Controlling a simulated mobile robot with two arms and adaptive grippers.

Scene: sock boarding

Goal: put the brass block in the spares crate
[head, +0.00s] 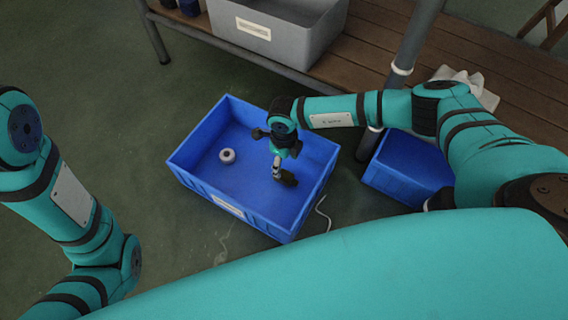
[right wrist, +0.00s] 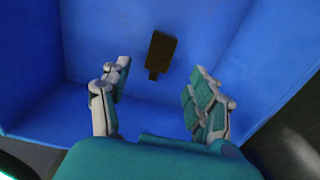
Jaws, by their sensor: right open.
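A dark brown block, likely the brass block (right wrist: 159,52), lies on the floor of a blue crate (right wrist: 215,45), beyond my fingertips in the right wrist view. My right gripper (right wrist: 161,78) is open, with clear space between its fingers and nothing held. In the head view my right gripper (head: 279,172) points down inside the blue crate (head: 183,180), at its right half. A dark shape by the fingers there is too small to tell from a fingertip. The crate's front label is unreadable, so I cannot tell if it is the spares crate. My left gripper is out of view.
A pale round roller (head: 227,156) lies in the crate's left half. Another blue box (head: 408,168) stands to the right by a bench post. A grey labelled bin (head: 290,38) sits on the wooden bench (head: 362,60). A pale cloth (head: 468,85) lies on it.

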